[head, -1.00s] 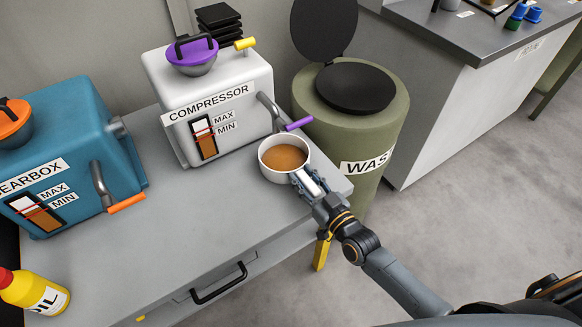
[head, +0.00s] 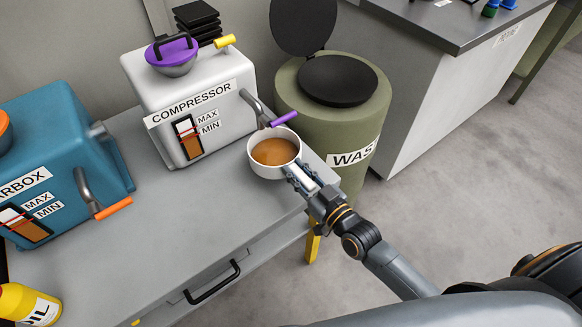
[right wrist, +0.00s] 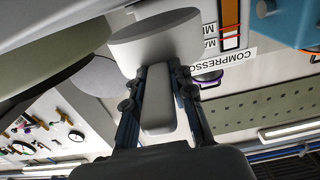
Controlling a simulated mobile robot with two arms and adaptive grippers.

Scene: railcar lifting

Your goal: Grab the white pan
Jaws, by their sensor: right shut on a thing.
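The white pan (head: 273,168) holds brown liquid and stands near the right end of the grey workbench, under the compressor's spout with the purple handle. My right gripper (head: 300,180) is shut on the pan's handle. In the right wrist view, the two fingers of the right gripper (right wrist: 160,100) flank the pale handle, and the white pan (right wrist: 155,38) is beyond them. Whether the pan touches the bench top is hard to tell. My left gripper is not in view.
The white compressor (head: 205,88) stands behind the pan, and the blue gearbox (head: 70,150) is at left. A green waste bin (head: 310,110) with its lid raised is beside the bench's right end. A yellow oil bottle (head: 22,302) is at front left. The bench front (head: 130,260) is clear.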

